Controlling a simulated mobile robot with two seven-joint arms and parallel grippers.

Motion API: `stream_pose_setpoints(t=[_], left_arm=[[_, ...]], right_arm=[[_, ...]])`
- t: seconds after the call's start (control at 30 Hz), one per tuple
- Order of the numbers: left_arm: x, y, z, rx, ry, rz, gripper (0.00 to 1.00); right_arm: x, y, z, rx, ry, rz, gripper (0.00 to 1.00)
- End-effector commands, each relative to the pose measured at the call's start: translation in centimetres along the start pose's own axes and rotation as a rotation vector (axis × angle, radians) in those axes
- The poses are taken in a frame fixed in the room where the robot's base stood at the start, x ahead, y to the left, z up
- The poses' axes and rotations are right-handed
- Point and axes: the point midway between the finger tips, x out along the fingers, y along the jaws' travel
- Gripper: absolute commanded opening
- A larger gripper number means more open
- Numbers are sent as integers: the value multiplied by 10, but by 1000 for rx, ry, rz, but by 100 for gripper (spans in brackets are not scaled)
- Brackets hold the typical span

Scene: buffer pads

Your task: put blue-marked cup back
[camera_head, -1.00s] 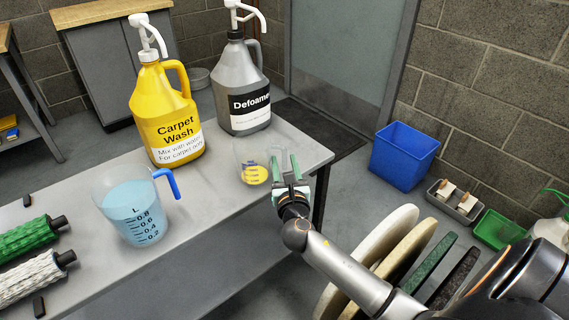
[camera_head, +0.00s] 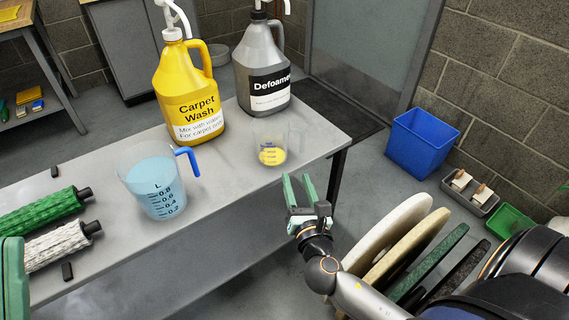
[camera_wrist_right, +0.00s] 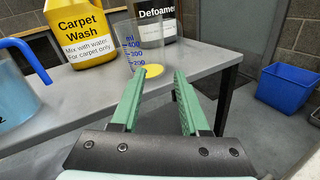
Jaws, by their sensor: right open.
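The blue-marked cup (camera_head: 270,149) is a small clear cup with blue scale marks and a yellow patch at its bottom. It stands upright on the grey table near the right end, in front of the Defoamer jug. My right gripper (camera_head: 297,177) is open and empty, just off the table's front edge, with its green fingers pointing at the cup but apart from it. In the right wrist view the cup (camera_wrist_right: 146,50) stands beyond the fingertips (camera_wrist_right: 159,74). A green part at the lower left edge seems to be my left gripper (camera_head: 12,280); its fingertips are out of frame.
The yellow Carpet Wash jug (camera_head: 190,95) and grey Defoamer jug (camera_head: 263,75) stand behind the cup. A measuring jug (camera_head: 158,190) with blue liquid and two rollers (camera_head: 45,213) are to the left. Round pads (camera_head: 385,235) and a blue bin (camera_head: 421,142) are at right.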

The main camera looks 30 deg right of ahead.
Motion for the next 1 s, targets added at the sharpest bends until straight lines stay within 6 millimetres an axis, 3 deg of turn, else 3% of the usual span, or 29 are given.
stream_pose_setpoints(t=[0.13, 0.23, 0.4, 0.5, 0.6, 0.7, 1.0], left_arm=[[0, 0, 0, 0, 0, -1, 0], [0, 0, 0, 0, 0, -1, 0], [0, 0, 0, 0, 1, -1, 0], [0, 0, 0, 0, 1, -1, 0], [0, -1, 0, 1, 3, -1, 0], [1, -1, -1, 2, 6, -2, 0], [2, -1, -1, 3, 10, -2, 0]], right_arm=[[-20, 58, 12, 562, 136, 265, 45], [-47, 100, 38, 1010, 278, 463, 45], [-108, 147, 114, 1714, 591, 790, 45], [-141, 154, 158, 2018, 785, 953, 45], [-165, 152, 191, 2217, 948, 1075, 45], [-178, 148, 210, 2321, 1051, 1147, 45], [-182, 146, 217, 2361, 1095, 1174, 45]])
